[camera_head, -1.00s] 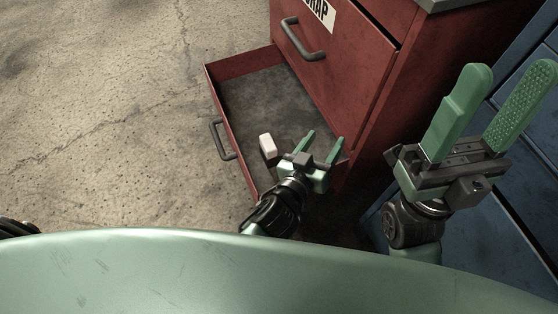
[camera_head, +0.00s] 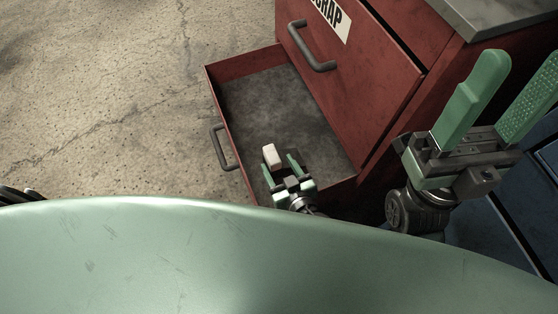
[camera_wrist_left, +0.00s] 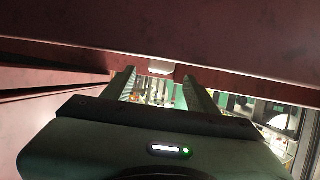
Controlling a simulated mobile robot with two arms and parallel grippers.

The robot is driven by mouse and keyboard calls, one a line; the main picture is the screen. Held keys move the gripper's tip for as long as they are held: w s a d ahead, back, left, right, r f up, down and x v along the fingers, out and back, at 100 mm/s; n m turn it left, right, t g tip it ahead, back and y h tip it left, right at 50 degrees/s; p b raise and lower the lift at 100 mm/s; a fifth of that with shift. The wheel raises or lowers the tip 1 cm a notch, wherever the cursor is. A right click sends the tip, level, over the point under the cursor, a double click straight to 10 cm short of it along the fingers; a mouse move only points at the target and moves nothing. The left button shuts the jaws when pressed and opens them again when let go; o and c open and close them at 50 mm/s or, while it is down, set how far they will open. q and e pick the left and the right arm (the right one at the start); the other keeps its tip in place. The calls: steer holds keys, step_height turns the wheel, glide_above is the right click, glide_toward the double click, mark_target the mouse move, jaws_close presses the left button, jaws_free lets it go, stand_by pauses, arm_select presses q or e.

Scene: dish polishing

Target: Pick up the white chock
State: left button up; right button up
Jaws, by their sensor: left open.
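The white chock (camera_head: 272,157) is a small pale block in the open red drawer. In the left wrist view the chock (camera_wrist_left: 160,68) shows just ahead of the gap between my fingers. My left gripper (camera_head: 280,167) is open, its green fingers pointing toward the chock. In the left wrist view the left gripper (camera_wrist_left: 157,75) has one finger on each side of the line to the chock. I cannot tell whether either finger touches it. My right gripper (camera_head: 520,75) is raised at the right, open and empty.
The drawer (camera_head: 211,95) is pulled out of a red cabinet (camera_head: 385,60) marked with a white label (camera_head: 334,18); its floor looks otherwise bare. Its grey handle (camera_head: 223,148) faces left. Blue drawers (camera_head: 490,230) stand at the right. Concrete floor (camera_head: 100,100) at the left is clear.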

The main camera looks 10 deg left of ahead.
mark_target(273, 156)
arm_select(q)
steer(key=b+x, duration=0.1)
steer(key=x, duration=0.3)
jaws_close()
stand_by(1.4)
